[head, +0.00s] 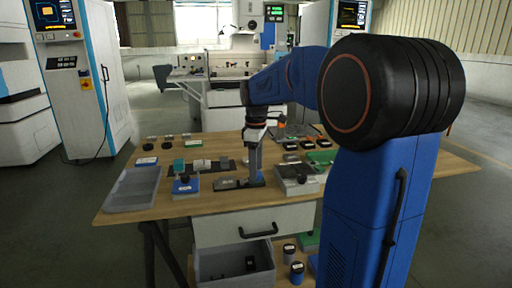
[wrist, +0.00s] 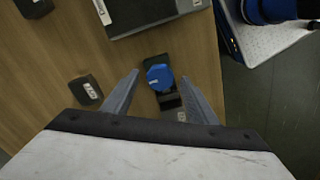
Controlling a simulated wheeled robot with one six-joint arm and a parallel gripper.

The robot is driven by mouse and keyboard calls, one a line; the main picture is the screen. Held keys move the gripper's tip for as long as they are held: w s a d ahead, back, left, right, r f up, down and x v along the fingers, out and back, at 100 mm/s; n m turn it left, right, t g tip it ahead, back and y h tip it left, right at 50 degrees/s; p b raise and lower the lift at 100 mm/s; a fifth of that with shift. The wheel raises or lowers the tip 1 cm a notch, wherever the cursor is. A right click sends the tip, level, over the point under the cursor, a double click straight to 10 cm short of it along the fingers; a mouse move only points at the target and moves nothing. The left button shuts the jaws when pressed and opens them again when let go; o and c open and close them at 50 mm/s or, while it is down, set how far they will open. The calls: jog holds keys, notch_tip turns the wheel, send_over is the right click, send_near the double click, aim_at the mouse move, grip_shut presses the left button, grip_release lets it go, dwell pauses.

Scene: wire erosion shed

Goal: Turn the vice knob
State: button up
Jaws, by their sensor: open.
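A blue knob (wrist: 159,76) sits on a small dark vice-like body (wrist: 168,100) in the wrist view. My gripper (wrist: 158,82) is open, with one finger on each side of the knob and a visible gap to it on both sides. In the head view my gripper (head: 252,176) points down at a low grey labelled fixture (head: 226,184) on the wooden table. The blue knob cannot be made out there, and the fingers hide part of the fixture.
A grey tray (head: 131,190) stands at the table's left end. Several small labelled blocks lie behind. A dark labelled block (wrist: 86,90) shows beside the left finger.

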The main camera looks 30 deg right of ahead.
notch_tip(320, 180, up, 17)
jog(key=shift+f, duration=0.15)
dwell(0.7)
jog(key=s+a+f+m+t, duration=0.1)
jog(key=s+a+f+m, duration=0.2)
jog(key=s+f, duration=0.5)
jog(key=s+a+f+m+t, duration=0.2)
jog(key=s+a+f+m, duration=0.1)
jog(key=s+f, duration=0.5)
jog(key=s+a+f+m+t, duration=0.1)
jog(key=s+a+f+m, duration=0.2)
jog(key=s, duration=1)
notch_tip(320, 180, down, 5)
jog(key=a, duration=0.2)
jog(key=shift+a+t, duration=0.3)
jog(key=shift+t, duration=0.1)
jog(key=shift+r, duration=0.1)
